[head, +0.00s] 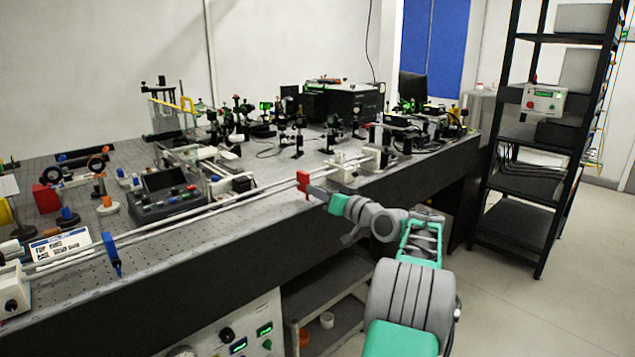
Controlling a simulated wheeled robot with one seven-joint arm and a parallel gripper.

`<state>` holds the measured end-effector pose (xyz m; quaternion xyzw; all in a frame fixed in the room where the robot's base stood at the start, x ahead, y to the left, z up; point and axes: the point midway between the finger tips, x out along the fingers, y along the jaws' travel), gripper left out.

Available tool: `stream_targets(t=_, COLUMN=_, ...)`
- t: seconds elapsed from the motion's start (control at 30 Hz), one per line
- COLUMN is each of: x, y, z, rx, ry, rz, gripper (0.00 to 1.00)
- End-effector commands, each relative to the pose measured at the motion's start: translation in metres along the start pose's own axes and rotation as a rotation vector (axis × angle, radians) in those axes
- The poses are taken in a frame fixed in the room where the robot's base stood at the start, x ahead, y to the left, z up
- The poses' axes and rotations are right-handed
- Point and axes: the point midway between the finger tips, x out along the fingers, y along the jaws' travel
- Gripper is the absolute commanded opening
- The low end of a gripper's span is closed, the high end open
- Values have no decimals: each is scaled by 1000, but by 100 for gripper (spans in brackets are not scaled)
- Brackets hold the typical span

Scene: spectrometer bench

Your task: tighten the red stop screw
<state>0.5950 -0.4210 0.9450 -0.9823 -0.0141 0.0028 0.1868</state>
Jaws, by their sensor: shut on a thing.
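A red stop (303,181) sits on the long twin-rod rail (215,208) near the front edge of the bench. Its screw is too small to make out apart from the red piece. My gripper (314,191) reaches in from the right at the height of the rail. Its jaws are at the right side of the red stop and shut on its screw. The jaws partly cover the contact, so how far the screw is turned cannot be seen.
A blue stop (111,256) stands on the rail further left. White blocks (347,166) hold the rail's right end. A control box (165,196) lies behind the rail. Optics mounts crowd the bench behind. A black shelf rack (520,150) stands right; the floor between is clear.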

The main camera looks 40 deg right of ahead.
Motion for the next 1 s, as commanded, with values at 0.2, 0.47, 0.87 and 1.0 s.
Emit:
stream_targets(t=0.2, x=0, y=-2, z=-6, rx=205, ry=-1, rz=1, gripper=0)
stream_targets(t=0.47, x=0, y=-1, z=-6, rx=453, ry=0, rz=1, gripper=0)
stream_targets(t=0.87, x=0, y=0, z=-5, rx=832, ry=0, rz=1, gripper=0)
stream_targets(t=1.0, x=0, y=0, z=-4, rx=965, ry=0, rz=1, gripper=0)
